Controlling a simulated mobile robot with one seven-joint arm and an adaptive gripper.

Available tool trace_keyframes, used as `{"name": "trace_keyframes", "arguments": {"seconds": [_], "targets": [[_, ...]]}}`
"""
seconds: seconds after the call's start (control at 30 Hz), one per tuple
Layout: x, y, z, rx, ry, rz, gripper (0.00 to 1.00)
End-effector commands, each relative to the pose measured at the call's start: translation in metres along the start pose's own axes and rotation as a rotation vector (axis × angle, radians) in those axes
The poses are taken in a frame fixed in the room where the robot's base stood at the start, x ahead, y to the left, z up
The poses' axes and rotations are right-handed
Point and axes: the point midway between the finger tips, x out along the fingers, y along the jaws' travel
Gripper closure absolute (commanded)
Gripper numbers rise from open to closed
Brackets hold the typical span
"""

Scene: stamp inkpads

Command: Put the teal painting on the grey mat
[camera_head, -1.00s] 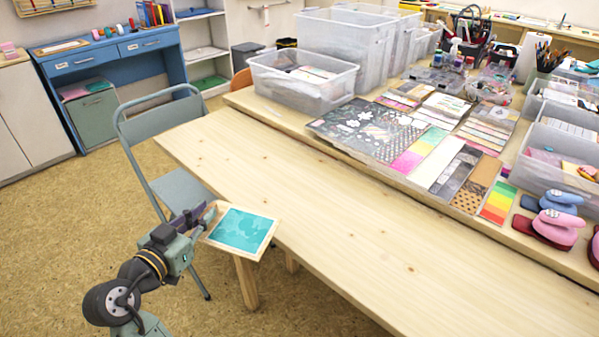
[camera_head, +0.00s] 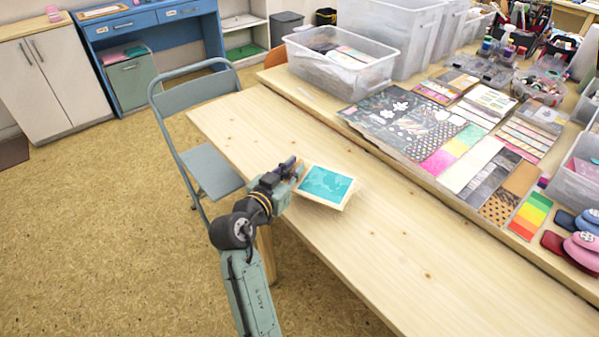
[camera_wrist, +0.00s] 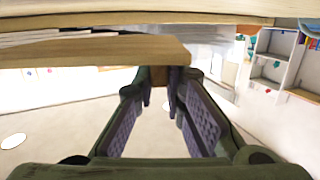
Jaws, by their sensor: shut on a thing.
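The teal painting (camera_head: 327,184), a flat teal panel in a pale wooden frame, is over the near-left part of the long wooden table in the head view. My gripper (camera_head: 297,173) is shut on its left edge. The painting looks roughly level and seems held above the tabletop; the exact gap is unclear. In the wrist view the fingers of my gripper (camera_wrist: 160,88) converge toward a wooden edge, partly hidden by the fingers. I cannot make out a grey mat in either view.
The wooden table (camera_head: 400,255) is bare around the painting. Behind it, a second table holds patterned sheets (camera_head: 400,118), a clear plastic bin (camera_head: 340,75) and pink and blue punches (camera_head: 582,245). A grey-green folding chair (camera_head: 212,170) stands at the table's left end.

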Motion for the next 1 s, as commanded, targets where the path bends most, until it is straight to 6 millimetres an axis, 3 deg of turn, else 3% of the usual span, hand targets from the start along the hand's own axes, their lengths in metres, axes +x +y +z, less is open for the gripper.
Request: {"name": "trace_keyframes", "arguments": {"seconds": [0.2,0.4,0.87,0.9,1.0], "targets": [[0.019,0.012,-0.002,-0.001,-0.002,0.004,1.00],[0.020,0.009,0.030,-0.003,-0.003,-0.001,1.00],[0.022,0.009,0.039,0.000,0.000,-0.001,1.00],[0.022,0.009,0.038,0.000,0.000,-0.001,0.88],[0.021,0.009,0.038,0.000,-0.001,-0.001,0.81]]}}
